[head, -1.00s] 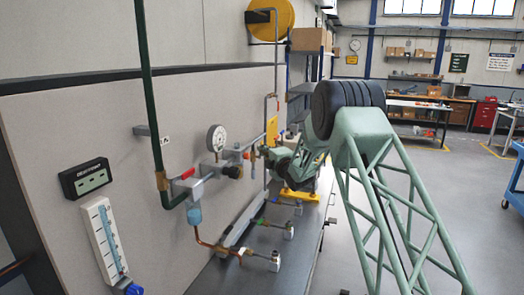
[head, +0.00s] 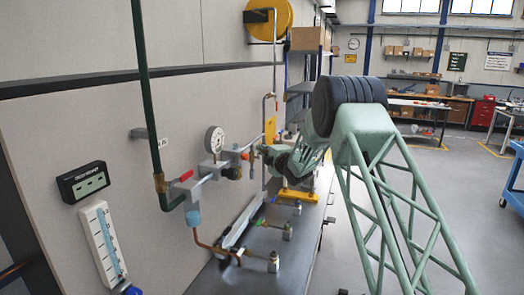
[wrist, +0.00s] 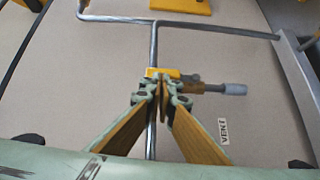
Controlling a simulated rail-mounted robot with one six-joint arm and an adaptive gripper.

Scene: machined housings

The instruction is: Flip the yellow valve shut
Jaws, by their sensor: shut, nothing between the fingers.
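The yellow valve handle (wrist: 161,72) shows in the wrist view as a short bar lying across the upright grey pipe. A brass fitting (wrist: 192,87) with a grey end piece (wrist: 233,89) sticks out to its right. My gripper (wrist: 163,91) is shut and empty, with its fingertips right at the handle's lower edge in the picture. I cannot tell whether they touch it. The fingers hide part of the valve and pipe. In the head view my gripper (head: 262,151) is at the wall piping, and the yellow handle is too small to make out there.
A pressure gauge (head: 214,139) and a red handle (head: 181,177) sit on the piping to the left. A green pipe (head: 146,90) runs up the wall. Several small valves stand on the dark bench (head: 262,240) below. A VENT label (wrist: 223,131) is near the fitting.

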